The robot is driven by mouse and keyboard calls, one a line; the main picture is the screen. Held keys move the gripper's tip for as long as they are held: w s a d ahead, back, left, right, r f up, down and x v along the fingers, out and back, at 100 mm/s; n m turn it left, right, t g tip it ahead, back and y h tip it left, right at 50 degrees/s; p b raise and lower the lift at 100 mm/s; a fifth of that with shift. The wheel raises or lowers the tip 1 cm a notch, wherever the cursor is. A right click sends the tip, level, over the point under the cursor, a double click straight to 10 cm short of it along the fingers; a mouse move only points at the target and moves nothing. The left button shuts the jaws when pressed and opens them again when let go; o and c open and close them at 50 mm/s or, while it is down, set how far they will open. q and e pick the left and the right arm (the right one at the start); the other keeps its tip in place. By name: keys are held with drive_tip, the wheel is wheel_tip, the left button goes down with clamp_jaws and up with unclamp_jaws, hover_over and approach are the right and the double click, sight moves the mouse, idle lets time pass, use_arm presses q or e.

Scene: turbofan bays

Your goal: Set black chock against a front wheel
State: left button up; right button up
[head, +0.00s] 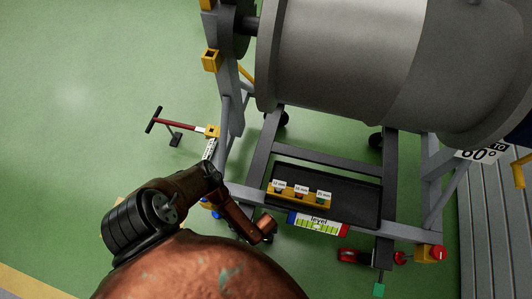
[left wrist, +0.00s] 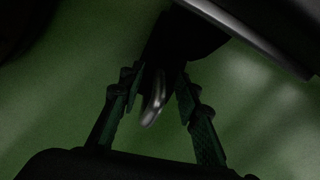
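A dark body (left wrist: 180,42) with a grey metal lever-like piece (left wrist: 154,102) shows between and beyond the fingertips. I cannot tell whether the fingers touch it. Two dark rear wheels (head: 281,118) (head: 375,140) show under the stand. I cannot make out the black chock or a front wheel clearly. My right gripper is out of view.
The grey engine (head: 340,50) sits on a grey stand. A dark tray (head: 350,196) holds a yellow block (head: 298,194) with labelled pieces. A red tow bar (head: 180,122) sticks out left. A red cylinder (head: 355,256) lies at the front. Green floor is open at left.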

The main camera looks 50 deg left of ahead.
use_arm(q)
wheel_tip(320, 180, up, 12)
drive_tip(key=shift+f, duration=0.1)
idle(0.4)
idle(0.5)
